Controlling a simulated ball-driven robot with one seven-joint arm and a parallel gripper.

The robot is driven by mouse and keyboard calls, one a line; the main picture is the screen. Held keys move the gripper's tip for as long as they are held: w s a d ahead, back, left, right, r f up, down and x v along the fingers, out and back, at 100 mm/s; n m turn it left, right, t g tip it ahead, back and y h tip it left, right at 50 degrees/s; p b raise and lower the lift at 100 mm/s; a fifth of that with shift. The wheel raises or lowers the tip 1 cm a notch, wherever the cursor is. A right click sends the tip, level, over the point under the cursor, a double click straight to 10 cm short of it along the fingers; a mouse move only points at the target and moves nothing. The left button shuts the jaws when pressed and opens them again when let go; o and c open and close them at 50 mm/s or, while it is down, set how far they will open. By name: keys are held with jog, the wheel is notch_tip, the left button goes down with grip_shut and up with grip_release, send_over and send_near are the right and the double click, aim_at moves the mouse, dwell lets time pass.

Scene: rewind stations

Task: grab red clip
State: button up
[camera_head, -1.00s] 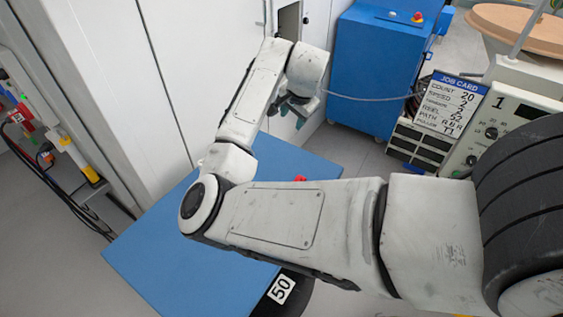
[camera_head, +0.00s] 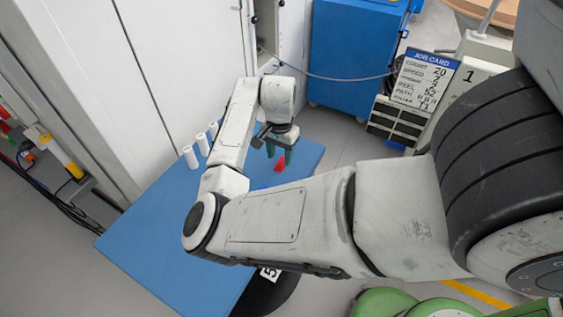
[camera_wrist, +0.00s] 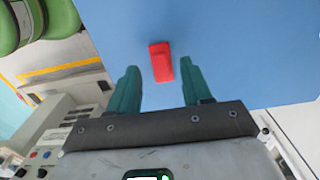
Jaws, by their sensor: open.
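The red clip (camera_head: 280,163) lies on the blue tabletop (camera_head: 160,240), close to its right edge. In the wrist view the red clip (camera_wrist: 161,62) shows as a small red block ahead of my fingertips, between the lines of the two fingers. My gripper (camera_head: 280,152) is above the table by the clip. Its green fingers (camera_wrist: 160,85) are apart with nothing between them. I cannot tell how high the fingertips are above the clip.
Several white cylinders (camera_head: 201,144) stand at the table's back left. A blue object (camera_head: 262,187) is partly hidden behind my arm. A black disc with a number label (camera_head: 270,274) is at the front. A job card (camera_head: 424,80) and a control box stand to the right.

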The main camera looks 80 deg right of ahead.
aim_at(280, 163)
jog(key=shift+f, duration=1.55)
grip_shut()
